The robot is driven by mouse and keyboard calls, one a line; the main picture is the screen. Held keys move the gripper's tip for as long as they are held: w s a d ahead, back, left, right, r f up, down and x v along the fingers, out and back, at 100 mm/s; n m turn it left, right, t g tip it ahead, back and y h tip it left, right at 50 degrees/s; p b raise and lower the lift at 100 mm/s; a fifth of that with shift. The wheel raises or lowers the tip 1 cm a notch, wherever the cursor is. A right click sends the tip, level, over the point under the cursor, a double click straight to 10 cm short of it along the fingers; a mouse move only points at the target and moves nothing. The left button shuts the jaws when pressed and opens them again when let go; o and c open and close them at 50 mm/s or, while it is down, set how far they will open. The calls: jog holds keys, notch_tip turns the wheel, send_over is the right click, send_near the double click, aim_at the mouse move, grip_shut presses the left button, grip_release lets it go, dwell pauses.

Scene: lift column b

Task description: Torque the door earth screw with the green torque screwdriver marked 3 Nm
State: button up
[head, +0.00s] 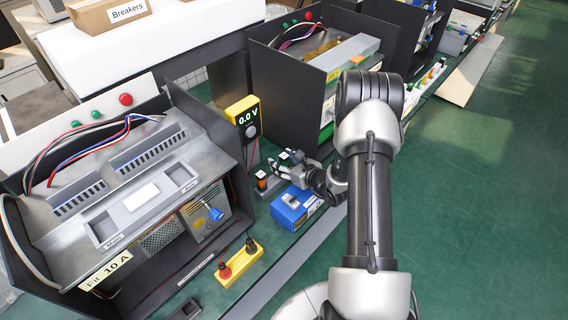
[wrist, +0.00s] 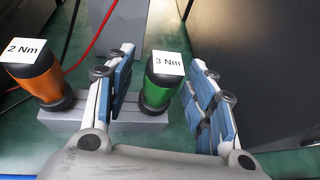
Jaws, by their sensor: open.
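The green torque screwdriver (wrist: 157,92), with a white "3 Nm" label on top, stands upright in a grey holder (wrist: 90,126) in the wrist view. My gripper (wrist: 163,62) is open, with one blue-padded finger on each side of the green handle. A gap shows on both sides, so the fingers do not grip it. In the head view my gripper (head: 308,172) is low beside the holder and hides much of the green tool. The orange screwdriver (wrist: 34,76) marked "2 Nm" stands to the left. I cannot make out the door earth screw.
A blue box (head: 295,208) sits just in front of my gripper. A yellow block (head: 238,264) with red and black knobs lies nearer. A meter reading 0.0 V (head: 243,118) stands behind. Open metal cabinets (head: 120,200) flank the holder. The green floor at right is clear.

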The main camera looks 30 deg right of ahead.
jog(key=shift+c, duration=0.2)
grip_shut()
dwell(0.3)
